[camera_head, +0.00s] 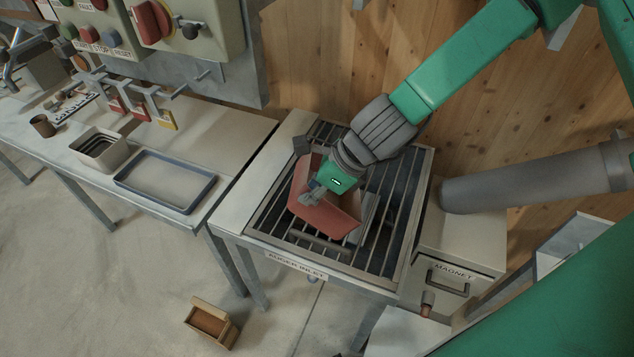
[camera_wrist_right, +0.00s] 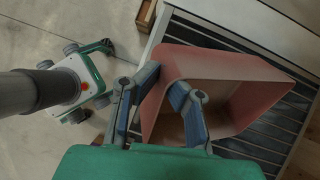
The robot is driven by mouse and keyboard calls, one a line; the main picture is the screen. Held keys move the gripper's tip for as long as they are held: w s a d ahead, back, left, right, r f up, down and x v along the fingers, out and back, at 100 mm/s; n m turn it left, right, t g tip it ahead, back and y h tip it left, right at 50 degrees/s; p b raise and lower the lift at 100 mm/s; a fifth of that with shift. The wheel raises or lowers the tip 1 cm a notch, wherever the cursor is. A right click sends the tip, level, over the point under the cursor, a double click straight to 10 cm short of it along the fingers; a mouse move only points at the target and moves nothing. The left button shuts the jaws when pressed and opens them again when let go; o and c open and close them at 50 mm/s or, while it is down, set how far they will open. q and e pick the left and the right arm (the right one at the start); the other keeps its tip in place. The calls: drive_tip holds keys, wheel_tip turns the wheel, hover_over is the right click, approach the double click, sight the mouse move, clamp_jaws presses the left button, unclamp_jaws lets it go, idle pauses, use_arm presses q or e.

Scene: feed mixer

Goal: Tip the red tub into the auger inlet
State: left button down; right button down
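The red tub (camera_head: 326,218) is tilted over the slatted grate of the auger inlet (camera_head: 296,262). My right gripper (camera_head: 312,194) is at the tub's wall. In the right wrist view, the fingers of my right gripper (camera_wrist_right: 167,92) stand on either side of the wall of the red tub (camera_wrist_right: 222,68), closed on it. The tub's open side faces partly toward that camera, and no contents show in the part I can see. Whether the tub touches the grate I cannot tell. My left gripper is not in view.
A blue-rimmed tray (camera_head: 165,181) and a square container (camera_head: 100,149) stand on the bench at left. A magnet drawer box (camera_head: 455,262) and grey pipe (camera_head: 535,178) are right of the inlet. A small wooden box (camera_head: 210,322) lies on the floor.

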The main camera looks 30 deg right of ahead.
sight(294, 214)
drive_tip(key=shift+d, duration=0.15)
drive_tip(key=shift+f+h+p, duration=0.45)
drive_tip(key=shift+h+p, duration=0.05)
drive_tip(key=a+f+h+p, duration=0.2)
drive_tip(key=h+p, duration=0.1)
drive_tip(key=a+f+h+p, duration=0.1)
drive_tip(key=p, duration=0.1)
drive_tip(key=shift+w+a+f+n+g, duration=0.15)
drive_tip(key=shift+a+f+n+g, duration=0.05)
drive_tip(key=shift+f+n+g, duration=0.2)
drive_tip(key=shift+f+h, duration=0.6)
drive_tip(key=shift+f, duration=0.05)
drive_tip(key=shift+d+r+p, duration=0.1)
drive_tip(key=shift+d+p, duration=0.05)
drive_tip(key=shift+p, duration=0.25)
drive_tip(key=shift+w+r+p, duration=0.1)
drive_tip(key=shift+r+p, duration=0.4)
drive_tip(key=shift+f, duration=0.1)
drive_tip(key=shift+a, duration=0.2)
